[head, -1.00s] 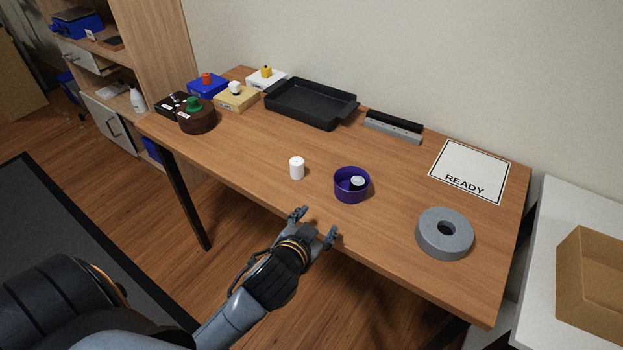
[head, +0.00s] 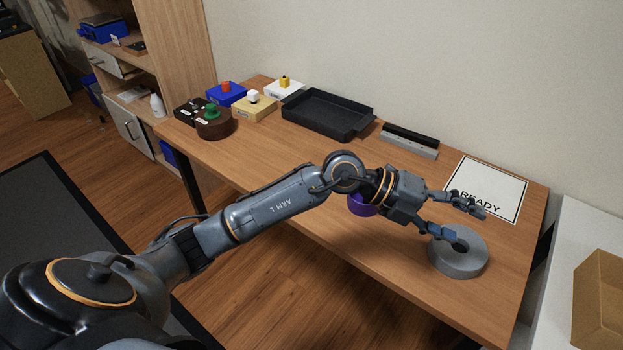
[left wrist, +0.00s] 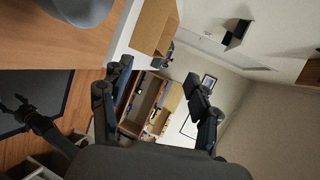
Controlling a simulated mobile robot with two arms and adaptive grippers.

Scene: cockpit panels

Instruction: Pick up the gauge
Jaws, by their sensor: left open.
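No object is labelled as a gauge. A thick grey ring (head: 458,262) lies flat near the table's front right; its hole is covered by my gripper. A round grey thing, likely this ring, shows in the left wrist view (left wrist: 82,8). A purple round cup (head: 361,206) is mostly hidden behind my left wrist. My left gripper (head: 467,226) is open and empty, its fingers pointing right, one finger overlapping the ring in the head view; contact cannot be told. Its open fingers also show in the left wrist view (left wrist: 160,95).
A READY mat (head: 505,180) lies at the right back. A black tray (head: 318,130) and a grey and black bar block (head: 410,145) stand along the wall. Several button boxes (head: 253,107) are at the far left. A cardboard box (head: 597,300) is on a white surface at right.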

